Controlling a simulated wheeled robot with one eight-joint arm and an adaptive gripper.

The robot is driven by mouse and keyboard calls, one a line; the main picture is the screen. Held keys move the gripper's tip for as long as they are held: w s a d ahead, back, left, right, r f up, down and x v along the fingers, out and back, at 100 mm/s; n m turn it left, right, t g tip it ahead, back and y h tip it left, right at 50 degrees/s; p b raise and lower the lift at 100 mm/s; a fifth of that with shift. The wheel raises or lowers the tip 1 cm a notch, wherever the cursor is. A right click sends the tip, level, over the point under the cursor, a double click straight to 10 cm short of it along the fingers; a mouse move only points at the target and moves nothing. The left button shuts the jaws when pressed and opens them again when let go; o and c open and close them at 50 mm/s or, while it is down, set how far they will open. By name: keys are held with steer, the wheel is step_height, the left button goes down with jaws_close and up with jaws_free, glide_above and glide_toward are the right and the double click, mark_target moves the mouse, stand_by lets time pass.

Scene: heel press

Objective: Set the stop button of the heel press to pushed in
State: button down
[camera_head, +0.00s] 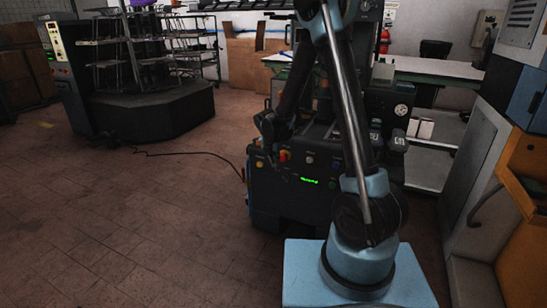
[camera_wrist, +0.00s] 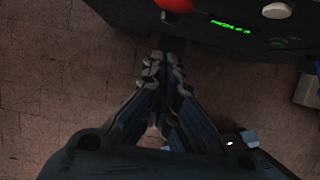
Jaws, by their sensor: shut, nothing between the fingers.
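The heel press (camera_head: 285,205) is the dark machine in the middle of the head view. The red stop button (camera_head: 284,156) sits on its front panel, left of a pale button (camera_head: 310,160). In the wrist view the red stop button (camera_wrist: 175,4) is cut by the top edge. My gripper (camera_wrist: 171,48) is shut and empty, its tips pointing at the dark press front just below the red button. A gap to the button shows in the picture; I cannot tell the depth or whether the tips touch the press. I cannot tell how far the button is pushed in.
A green lit display (camera_head: 309,181) is on the panel, and a yellow button (camera_head: 260,164) is at its left. A cable (camera_head: 190,153) runs over the floor on the left. A grey and orange machine (camera_head: 520,180) stands at right. Open tiled floor (camera_head: 120,220) lies left.

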mark_target(283, 157)
steer(key=shift+w+d+f, duration=0.3)
steer(key=shift+w+f, duration=0.1)
steer(key=shift+w, duration=0.4)
steer(key=shift+w+d+f, duration=0.25)
steer(key=shift+w+f, duration=0.15)
steer(key=shift+w, duration=0.35)
steer(key=shift+w+d+f, duration=0.3)
steer(key=shift+w+f, duration=0.1)
steer(key=shift+w, duration=0.4)
